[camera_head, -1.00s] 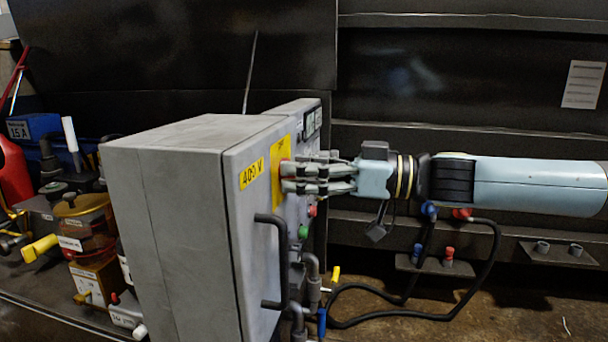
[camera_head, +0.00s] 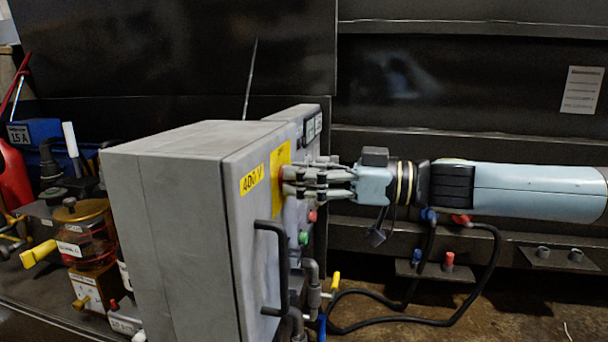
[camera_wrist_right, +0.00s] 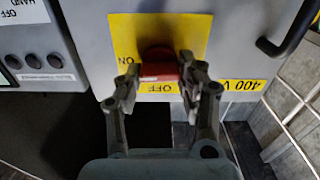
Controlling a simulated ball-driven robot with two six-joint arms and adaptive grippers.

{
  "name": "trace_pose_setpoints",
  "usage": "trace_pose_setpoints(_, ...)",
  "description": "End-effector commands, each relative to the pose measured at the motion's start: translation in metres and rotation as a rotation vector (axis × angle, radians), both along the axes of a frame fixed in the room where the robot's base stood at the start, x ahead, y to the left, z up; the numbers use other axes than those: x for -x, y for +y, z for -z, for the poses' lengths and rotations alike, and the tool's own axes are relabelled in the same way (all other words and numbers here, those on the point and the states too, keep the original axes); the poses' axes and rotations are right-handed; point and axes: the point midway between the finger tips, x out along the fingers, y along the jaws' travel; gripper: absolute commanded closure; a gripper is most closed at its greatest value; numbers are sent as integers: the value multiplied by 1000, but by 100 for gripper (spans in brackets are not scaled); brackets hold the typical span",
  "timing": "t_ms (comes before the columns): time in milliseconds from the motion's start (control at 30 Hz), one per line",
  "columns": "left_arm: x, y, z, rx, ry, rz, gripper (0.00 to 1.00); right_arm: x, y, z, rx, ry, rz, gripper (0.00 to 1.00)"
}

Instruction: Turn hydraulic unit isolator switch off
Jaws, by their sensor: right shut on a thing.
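The isolator switch is a red knob (camera_wrist_right: 160,68) on a yellow plate (camera_wrist_right: 190,32) marked ON and OFF in the right wrist view. The plate also shows edge-on in the head view (camera_head: 279,160), on the face of the grey cabinet (camera_head: 180,230). My right gripper (camera_wrist_right: 160,78) is shut on the red knob, one finger on each side of it. In the head view my right gripper (camera_head: 290,182) reaches the plate from the right, and its fingers hide most of the knob. My left gripper is not in view.
A black handle (camera_head: 270,265) stands out from the cabinet face below the gripper. Green (camera_head: 304,238) and red (camera_head: 312,216) buttons sit close beside the fingers. Black hoses (camera_head: 400,315) loop below my right arm. Bottles and valves crowd the left side.

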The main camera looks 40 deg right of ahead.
Motion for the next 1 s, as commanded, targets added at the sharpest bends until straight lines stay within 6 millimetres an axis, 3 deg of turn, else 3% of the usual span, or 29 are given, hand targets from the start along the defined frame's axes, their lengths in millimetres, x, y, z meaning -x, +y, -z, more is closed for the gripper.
trace_pose_setpoints(600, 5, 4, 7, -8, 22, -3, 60, 2, 1, 0, 378, -324, 1, 94)
trace_pose_setpoints(1000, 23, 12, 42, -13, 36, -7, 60, 2, 2, 0, 668, -570, 2, 94)
